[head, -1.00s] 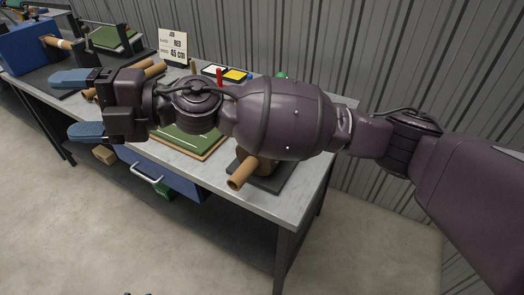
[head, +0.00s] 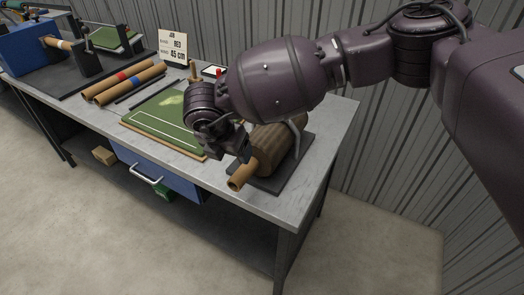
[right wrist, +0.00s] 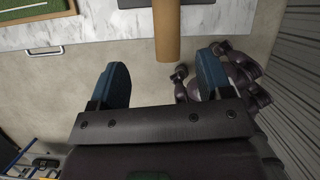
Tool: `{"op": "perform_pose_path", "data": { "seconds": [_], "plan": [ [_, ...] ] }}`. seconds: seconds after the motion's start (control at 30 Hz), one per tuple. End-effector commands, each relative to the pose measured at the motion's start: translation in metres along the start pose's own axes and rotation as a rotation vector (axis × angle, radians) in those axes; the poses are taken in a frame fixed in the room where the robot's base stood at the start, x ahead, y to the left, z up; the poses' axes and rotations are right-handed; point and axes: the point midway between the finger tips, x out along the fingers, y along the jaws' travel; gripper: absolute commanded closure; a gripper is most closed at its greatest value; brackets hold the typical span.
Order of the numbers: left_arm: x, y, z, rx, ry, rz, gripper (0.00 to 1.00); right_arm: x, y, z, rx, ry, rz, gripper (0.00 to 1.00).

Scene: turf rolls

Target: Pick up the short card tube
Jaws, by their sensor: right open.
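A brown card tube (head: 240,176) sticks out toward the front from a thick brown roll (head: 271,146) on a dark mat (head: 290,180) at the right end of the bench. In the right wrist view the tube (right wrist: 168,30) shows between the finger lines, its free end near the fingertips. My right gripper (right wrist: 162,62) is open and empty, its blue fingers apart. In the head view the right gripper (head: 241,156) is beside the roll, over the tube, its fingers mostly hidden. Contact cannot be told.
A green turf board (head: 165,120) lies left of the roll. A job card (head: 172,46) reading RED, 45 cm stands at the back. A blue machine (head: 28,46) stands far left. A corrugated wall is behind; the bench's front right corner is clear.

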Motion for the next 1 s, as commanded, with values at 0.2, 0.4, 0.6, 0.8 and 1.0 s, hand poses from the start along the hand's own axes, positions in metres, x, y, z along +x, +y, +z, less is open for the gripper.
{"op": "perform_pose_path", "data": {
  "seconds": [0.2, 0.4, 0.6, 0.8, 1.0],
  "plan": [
    [0.000, 0.000, 0.000, 0.000, 0.001, 0.000, 0.57, 0.002, -0.004, 0.001, 0.111, -0.009, -0.023, 0.28],
    [0.001, 0.000, 0.001, 0.000, 0.000, 0.000, 0.57, 0.021, -0.004, 0.000, 0.115, -0.004, -0.023, 0.28],
    [0.000, 0.000, 0.003, 0.000, -0.004, 0.000, 0.57, 0.049, -0.005, 0.000, 0.113, -0.005, -0.023, 0.28],
    [-0.002, 0.000, 0.005, -0.001, -0.009, -0.001, 0.57, 0.064, -0.006, 0.000, 0.113, -0.005, -0.022, 0.28],
    [-0.002, 0.000, 0.005, -0.001, -0.009, -0.001, 0.57, 0.091, -0.009, -0.002, 0.113, -0.005, -0.022, 0.28]
  ]
}}
